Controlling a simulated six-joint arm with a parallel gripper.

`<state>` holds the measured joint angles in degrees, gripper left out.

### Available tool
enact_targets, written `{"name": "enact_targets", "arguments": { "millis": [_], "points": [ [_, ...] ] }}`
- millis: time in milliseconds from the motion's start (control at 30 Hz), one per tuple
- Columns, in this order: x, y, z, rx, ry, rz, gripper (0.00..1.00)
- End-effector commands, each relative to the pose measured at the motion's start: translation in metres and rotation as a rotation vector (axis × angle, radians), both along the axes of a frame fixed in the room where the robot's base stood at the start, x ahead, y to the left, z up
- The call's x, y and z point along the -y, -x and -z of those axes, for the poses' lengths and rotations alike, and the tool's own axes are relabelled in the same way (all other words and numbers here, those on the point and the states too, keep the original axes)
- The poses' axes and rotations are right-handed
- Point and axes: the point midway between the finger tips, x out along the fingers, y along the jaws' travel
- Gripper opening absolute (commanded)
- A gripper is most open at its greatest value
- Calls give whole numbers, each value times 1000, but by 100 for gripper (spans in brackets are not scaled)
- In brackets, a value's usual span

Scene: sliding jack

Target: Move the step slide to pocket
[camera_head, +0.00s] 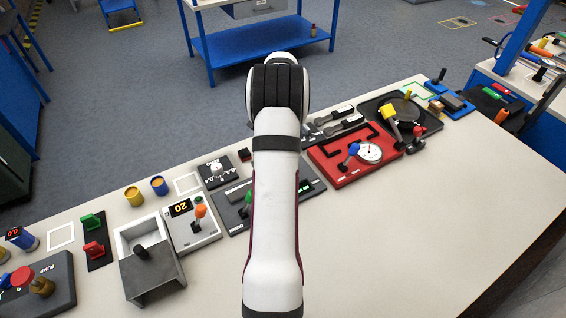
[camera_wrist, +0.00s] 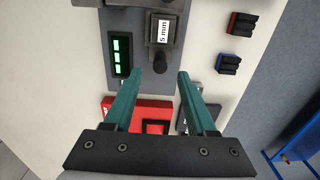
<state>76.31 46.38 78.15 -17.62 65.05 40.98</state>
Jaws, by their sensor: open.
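My gripper (camera_wrist: 155,77) is open and empty, with two teal fingers in the wrist view; in the head view it is hidden behind my arm. A dark sliding block with a "5 mm" label (camera_wrist: 164,31) sits on a grey plate (camera_wrist: 124,25). I take it to be the step slide. Its round black knob (camera_wrist: 160,65) shows near the gap between my fingertips; I cannot tell the height difference. The grey plate also shows in the head view (camera_head: 229,222), partly hidden by my arm. I cannot tell which recess is the pocket.
A green-lit display (camera_wrist: 121,54) stands beside the left finger. A red plate (camera_head: 330,166) with a black track, blue-knobbed lever and dial gauge (camera_head: 370,152) lies to the right. The table front is clear.

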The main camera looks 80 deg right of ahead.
Motion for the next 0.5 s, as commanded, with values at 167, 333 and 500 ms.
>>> {"name": "enact_targets", "arguments": {
  "millis": [167, 333, 500],
  "points": [
    [-1, 0, 37, -1, -2, 0, 57],
    [0, 0, 53, -1, 1, 1, 57],
    [0, 0, 55, -1, 1, 1, 57]
  ]
}}
